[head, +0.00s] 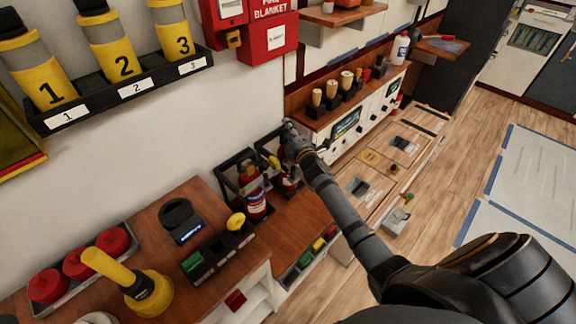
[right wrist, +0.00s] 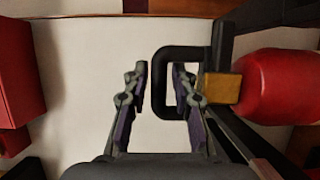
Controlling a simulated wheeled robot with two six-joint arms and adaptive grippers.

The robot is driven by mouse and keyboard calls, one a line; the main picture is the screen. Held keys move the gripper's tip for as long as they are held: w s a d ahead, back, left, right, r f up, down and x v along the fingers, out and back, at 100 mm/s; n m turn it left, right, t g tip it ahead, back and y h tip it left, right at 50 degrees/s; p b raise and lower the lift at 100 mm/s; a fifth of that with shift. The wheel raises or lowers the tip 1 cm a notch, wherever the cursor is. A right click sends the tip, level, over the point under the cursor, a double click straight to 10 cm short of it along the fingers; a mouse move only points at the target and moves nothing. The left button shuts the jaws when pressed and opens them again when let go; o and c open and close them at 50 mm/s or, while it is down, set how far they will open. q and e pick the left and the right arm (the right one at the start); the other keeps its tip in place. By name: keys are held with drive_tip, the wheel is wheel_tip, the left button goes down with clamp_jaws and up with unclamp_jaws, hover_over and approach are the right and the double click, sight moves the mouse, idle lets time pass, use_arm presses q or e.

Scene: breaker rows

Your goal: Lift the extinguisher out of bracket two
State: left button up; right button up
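Two red extinguishers stand in black brackets against the wall in the head view: a nearer one (head: 252,194) and a farther one (head: 288,184). No bracket numbers are readable there. My right gripper (head: 291,134) is at the top of the farther extinguisher and partly covers it. In the right wrist view the right gripper (right wrist: 161,88) is open, its fingers on either side of the upright bar of a black loop handle (right wrist: 158,85). Small gaps show between bar and fingers. The red extinguisher body (right wrist: 277,87) is at the right. My left gripper is not in view.
A wooden counter (head: 210,205) with a black button box (head: 217,250) and red knobs (head: 112,241) is at lower left. A console with wooden-topped levers (head: 330,92) stands beyond my gripper. Yellow numbered cylinders (head: 112,55) sit on a wall rack.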

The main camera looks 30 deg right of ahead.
drive_tip(key=shift+s, duration=0.15)
drive_tip(key=shift+c, duration=0.5)
clamp_jaws()
drive_tip(key=shift+r, duration=0.4)
drive_tip(key=shift+w+f, duration=0.1)
drive_tip(key=shift+w, duration=0.1)
